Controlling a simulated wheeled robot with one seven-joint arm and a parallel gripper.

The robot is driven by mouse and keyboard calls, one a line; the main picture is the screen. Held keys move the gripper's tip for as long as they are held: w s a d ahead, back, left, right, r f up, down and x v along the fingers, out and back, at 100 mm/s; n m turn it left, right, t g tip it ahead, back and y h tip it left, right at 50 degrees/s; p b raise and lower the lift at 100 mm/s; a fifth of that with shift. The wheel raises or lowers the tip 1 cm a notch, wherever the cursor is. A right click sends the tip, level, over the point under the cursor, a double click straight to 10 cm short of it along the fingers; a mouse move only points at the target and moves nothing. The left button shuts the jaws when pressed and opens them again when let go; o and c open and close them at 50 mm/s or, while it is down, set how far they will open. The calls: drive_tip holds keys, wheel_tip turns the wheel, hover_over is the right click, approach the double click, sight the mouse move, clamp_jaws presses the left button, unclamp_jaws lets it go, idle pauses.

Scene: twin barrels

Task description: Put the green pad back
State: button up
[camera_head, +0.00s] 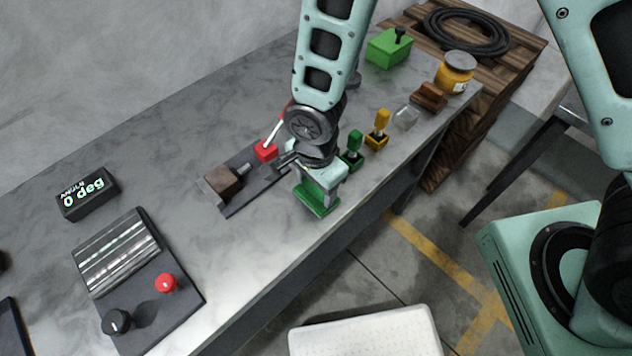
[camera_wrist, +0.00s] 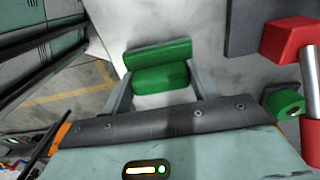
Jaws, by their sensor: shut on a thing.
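A green pad (camera_head: 316,203) is held between the fingers of my gripper (camera_head: 319,192), near the front edge of the grey table (camera_head: 240,270). In the wrist view the green pad (camera_wrist: 158,53) spans the space between the two fingers of my gripper (camera_wrist: 160,82). In the head view my wrist and gripper hide its upper part. I cannot tell whether the pad touches the table. A green-handled piece (camera_head: 353,147) and a yellow-handled piece (camera_head: 379,128) stand to the right of my gripper, apart from it.
Left of my gripper lies a dark plate (camera_head: 238,203) with a brown block (camera_head: 221,183) and a red-ended lever (camera_head: 267,151). Further right are a clear block (camera_head: 406,116), a brown block (camera_head: 430,97), a yellow jar (camera_head: 456,72) and a green box (camera_head: 388,49).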

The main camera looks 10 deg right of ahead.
drive_tip(key=shift+f, duration=0.25)
drive_tip(key=shift+f, duration=0.15)
drive_tip(key=o, duration=0.9)
drive_tip(key=shift+o, duration=0.2)
drive_tip(key=shift+r, duration=0.2)
wheel_tip(320, 180, up, 12)
drive_tip(key=b, duration=0.2)
drive_tip(key=s+d+r+n, duration=0.8)
drive_tip(key=s+n, duration=0.3)
drive_tip(key=n, duration=0.8)
drive_tip(key=shift+s+r+y, duration=0.15)
drive_tip(key=shift+r+y, duration=0.15)
drive_tip(key=shift+r, duration=0.2)
